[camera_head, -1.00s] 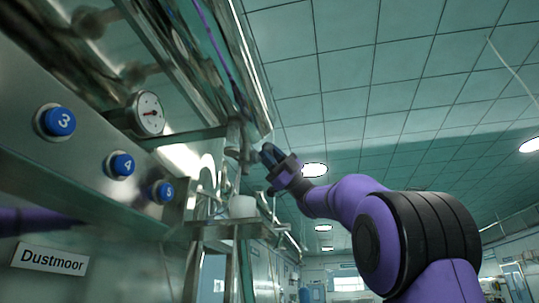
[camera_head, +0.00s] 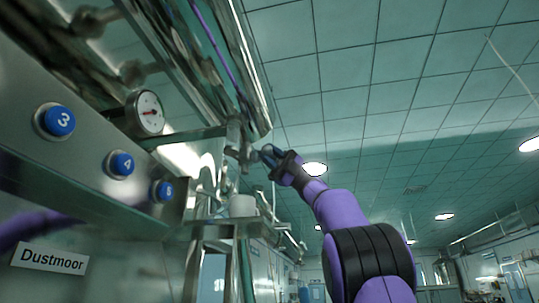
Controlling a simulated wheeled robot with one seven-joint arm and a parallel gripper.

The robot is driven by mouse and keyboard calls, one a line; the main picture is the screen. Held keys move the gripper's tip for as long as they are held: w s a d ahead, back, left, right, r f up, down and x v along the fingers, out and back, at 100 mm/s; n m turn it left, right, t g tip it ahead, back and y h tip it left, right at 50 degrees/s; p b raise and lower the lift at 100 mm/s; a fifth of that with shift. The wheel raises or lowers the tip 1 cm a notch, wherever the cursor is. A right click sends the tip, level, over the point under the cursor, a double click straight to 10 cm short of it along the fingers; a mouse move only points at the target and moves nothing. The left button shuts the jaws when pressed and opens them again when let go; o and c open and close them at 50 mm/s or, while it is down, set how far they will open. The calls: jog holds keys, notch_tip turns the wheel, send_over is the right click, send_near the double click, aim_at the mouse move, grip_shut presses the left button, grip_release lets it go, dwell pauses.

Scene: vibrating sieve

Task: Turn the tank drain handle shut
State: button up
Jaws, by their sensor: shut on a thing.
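My gripper (camera_head: 266,156) is at the centre of the view, at the end of my purple arm. Its dark fingers are shut at a small metal valve fitting (camera_head: 240,150) under the lower end of the shiny metal tank (camera_head: 215,60). The drain handle itself is too small and too hidden by the fingers to make out clearly. The angle of the handle cannot be read from this view.
At left, a metal panel carries blue buttons marked 3 (camera_head: 59,121), 4 (camera_head: 121,164) and 5 (camera_head: 163,191). A round gauge (camera_head: 150,112) sits above them. A white container (camera_head: 242,206) stands below the valve. The space at right is open.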

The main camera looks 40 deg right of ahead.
jog(key=o, duration=0.9)
jog(key=v, duration=1)
jog(key=shift+d+f, duration=0.15)
jog(key=shift+d, duration=0.2)
